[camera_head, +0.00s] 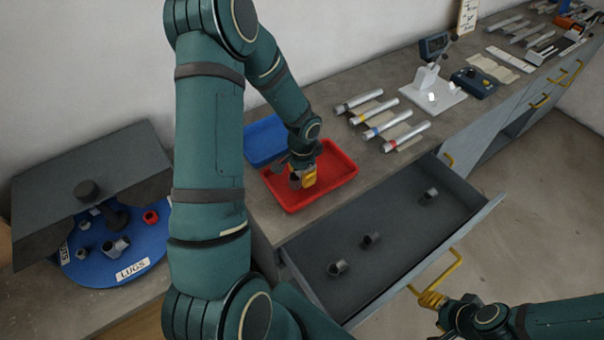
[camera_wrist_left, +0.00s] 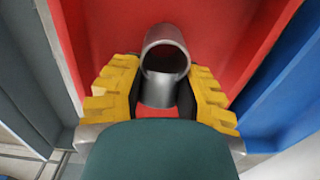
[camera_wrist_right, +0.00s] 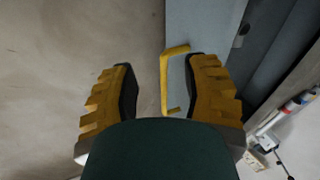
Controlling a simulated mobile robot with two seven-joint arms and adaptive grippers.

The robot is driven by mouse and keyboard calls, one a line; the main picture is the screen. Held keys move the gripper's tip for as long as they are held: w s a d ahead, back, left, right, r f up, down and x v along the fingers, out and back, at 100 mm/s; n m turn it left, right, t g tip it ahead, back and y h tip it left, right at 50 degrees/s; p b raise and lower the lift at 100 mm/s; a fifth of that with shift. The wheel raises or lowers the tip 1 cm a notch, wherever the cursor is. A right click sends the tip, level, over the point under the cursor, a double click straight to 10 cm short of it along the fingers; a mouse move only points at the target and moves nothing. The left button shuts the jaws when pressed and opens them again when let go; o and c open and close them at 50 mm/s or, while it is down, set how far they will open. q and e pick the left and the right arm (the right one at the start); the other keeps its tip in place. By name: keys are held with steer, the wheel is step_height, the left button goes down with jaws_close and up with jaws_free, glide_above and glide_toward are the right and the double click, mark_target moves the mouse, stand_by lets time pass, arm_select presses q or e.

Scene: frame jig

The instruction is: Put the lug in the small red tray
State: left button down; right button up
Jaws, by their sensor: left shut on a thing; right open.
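The lug (camera_wrist_left: 165,58) is a short grey metal tube piece, held between the yellow fingers of my left gripper (camera_wrist_left: 160,95). The small red tray (camera_head: 338,168) stands on the bench, and in the head view my left gripper (camera_head: 305,178) is down over its left part with the lug. The red tray floor (camera_wrist_left: 215,28) shows behind the lug in the left wrist view; whether the lug touches it I cannot tell. My right gripper (camera_head: 430,299) is open and empty, near the handle of the open drawer; its spread fingers show in the right wrist view (camera_wrist_right: 160,95).
A blue tray (camera_head: 262,140) stands behind the red one. The open drawer (camera_head: 400,235) holds a few grey tube pieces and has a yellow handle (camera_head: 440,271). A blue turntable (camera_head: 95,268) marked LUGS is at left. Several silver tubes (camera_head: 375,113) lie right of the trays.

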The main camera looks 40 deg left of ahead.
arm_select(q)
steer(key=c, duration=0.7)
jaws_free()
steer(key=shift+f, duration=0.1)
steer(key=shift+c, duration=0.2)
step_height(320, 180, up, 12)
steer(key=s+d+f+n+h, duration=0.1)
steer(key=s+d+f, duration=0.1)
steer(key=d+f, duration=0.3)
steer(key=s+d+f+n+t+h, duration=0.1)
steer(key=d+f, duration=0.4)
steer(key=d, duration=0.6)
steer(key=s+d+f+n+t+h, duration=0.1)
steer(key=s+d+f+n+h, duration=0.1)
steer(key=s+d+f, duration=0.3)
steer(key=d+f+n, duration=0.1)
steer(key=d, duration=0.3)
steer(key=shift+p, duration=0.4)
steer(key=shift+s+f, duration=0.1)
steer(key=shift+f, duration=0.05)
